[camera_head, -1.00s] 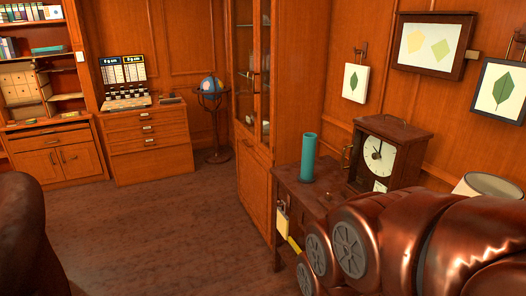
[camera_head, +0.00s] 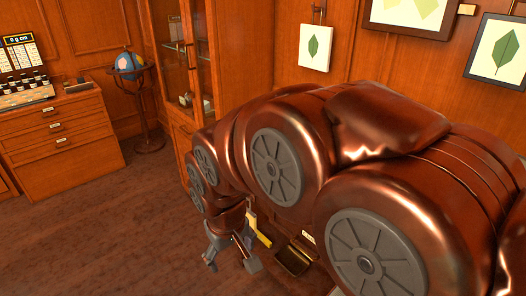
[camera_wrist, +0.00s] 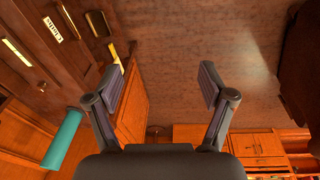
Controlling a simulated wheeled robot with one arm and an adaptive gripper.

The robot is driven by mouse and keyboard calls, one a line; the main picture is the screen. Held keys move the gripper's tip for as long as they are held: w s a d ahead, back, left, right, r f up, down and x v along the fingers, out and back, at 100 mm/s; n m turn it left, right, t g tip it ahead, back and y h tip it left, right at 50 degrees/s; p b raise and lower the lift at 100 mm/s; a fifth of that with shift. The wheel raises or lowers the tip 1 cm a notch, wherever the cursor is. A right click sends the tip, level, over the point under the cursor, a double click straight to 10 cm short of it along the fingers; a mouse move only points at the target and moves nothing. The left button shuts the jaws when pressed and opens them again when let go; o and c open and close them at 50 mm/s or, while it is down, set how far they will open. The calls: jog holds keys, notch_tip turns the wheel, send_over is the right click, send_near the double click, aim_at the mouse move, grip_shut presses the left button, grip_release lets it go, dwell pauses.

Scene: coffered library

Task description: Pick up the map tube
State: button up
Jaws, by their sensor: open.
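The map tube (camera_wrist: 63,140) is a plain teal cylinder at the left of the wrist view, outside my jaws and to the left of the left finger. In the head view now it is hidden behind my arm. My gripper (camera_wrist: 160,85) is open and empty, with its two fingers spread apart and dark floor between them. In the head view my gripper (camera_head: 232,255) hangs at the end of the arm, low in front of the side table's area.
A glazed wooden cabinet (camera_head: 188,75) stands behind the arm. A drawer chest (camera_head: 62,130) and a globe on a stand (camera_head: 130,65) are at the left. Framed leaf pictures (camera_head: 313,47) hang on the wall. Open floor (camera_head: 100,225) lies at lower left.

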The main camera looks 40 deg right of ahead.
jog(key=shift+o, duration=0.5)
jog(key=w+d+f+t+b, duration=0.1)
jog(key=w+d+t, duration=0.1)
jog(key=w+d, duration=0.3)
jog(key=w+d+m+t+h+b, duration=0.1)
jog(key=w+d, duration=0.4)
jog(key=w, duration=0.4)
jog(key=shift+f+t+h+b, duration=0.3)
jog(key=shift+f+t, duration=0.1)
jog(key=w+d+m+t+h+b, duration=0.1)
jog(key=w+d+t+b, duration=0.25)
jog(key=w+d, duration=0.65)
jog(key=w+d+m+t+h+b, duration=0.1)
jog(key=w+d+t+h+b, duration=0.3)
jog(key=d, duration=1)
jog(key=w+d+t+y+b, duration=0.1)
jog(key=d+t+y, duration=0.1)
jog(key=d+t, duration=0.5)
jog(key=w+d+g+p, duration=0.1)
jog(key=w+d+g, duration=0.1)
jog(key=w+d, duration=0.3)
jog(key=shift+w, duration=1.2)
jog(key=shift+g, duration=0.25)
jog(key=shift+r, duration=0.1)
grip_shut()
